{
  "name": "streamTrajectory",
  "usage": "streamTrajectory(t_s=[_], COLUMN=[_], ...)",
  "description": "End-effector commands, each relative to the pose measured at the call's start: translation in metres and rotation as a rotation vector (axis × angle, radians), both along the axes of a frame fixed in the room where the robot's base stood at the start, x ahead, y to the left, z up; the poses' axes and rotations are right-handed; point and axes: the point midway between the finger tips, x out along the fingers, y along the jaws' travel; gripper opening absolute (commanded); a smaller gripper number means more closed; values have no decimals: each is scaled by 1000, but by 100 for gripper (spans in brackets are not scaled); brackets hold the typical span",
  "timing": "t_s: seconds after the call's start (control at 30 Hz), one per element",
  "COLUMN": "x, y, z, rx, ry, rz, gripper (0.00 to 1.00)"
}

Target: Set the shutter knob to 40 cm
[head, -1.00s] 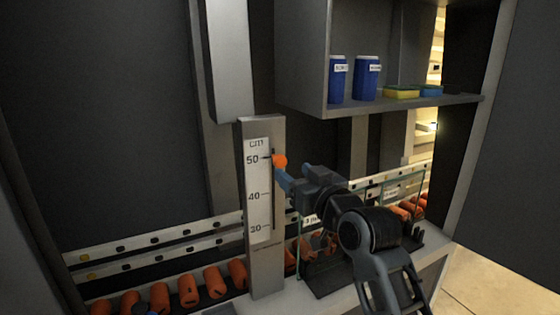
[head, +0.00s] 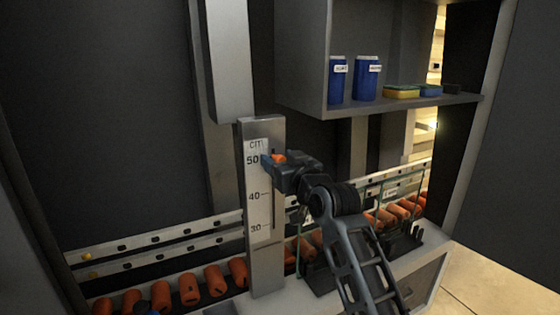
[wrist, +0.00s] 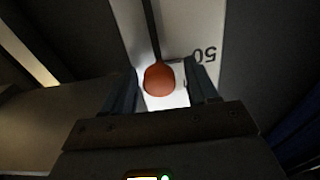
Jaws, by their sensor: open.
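The orange shutter knob (head: 279,158) sits in the vertical slot of the grey post, level with the 50 mark on the white cm scale (head: 257,200). The 40 and 30 marks are below it. My gripper (head: 272,160) is at the knob, partly covering it in the head view. In the wrist view the round knob (wrist: 159,79) lies between the two fingers of my gripper (wrist: 162,85), with a gap visible on each side. The gripper is open. The scale's 50 appears upside down beside the knob.
A shelf (head: 400,104) at upper right holds blue containers (head: 367,78) and sponges (head: 402,91). A glass panel stands right of my arm.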

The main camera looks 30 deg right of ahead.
Motion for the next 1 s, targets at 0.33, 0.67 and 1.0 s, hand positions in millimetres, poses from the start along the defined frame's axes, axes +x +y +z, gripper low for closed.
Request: streamTrajectory(t_s=[0.33, 0.67, 1.0], x=[0, 0, 0], y=[0, 0, 0], z=[0, 0, -5], rx=[0, 0, 0], ry=[0, 0, 1], rz=[0, 0, 0], gripper=[27, 0, 0])
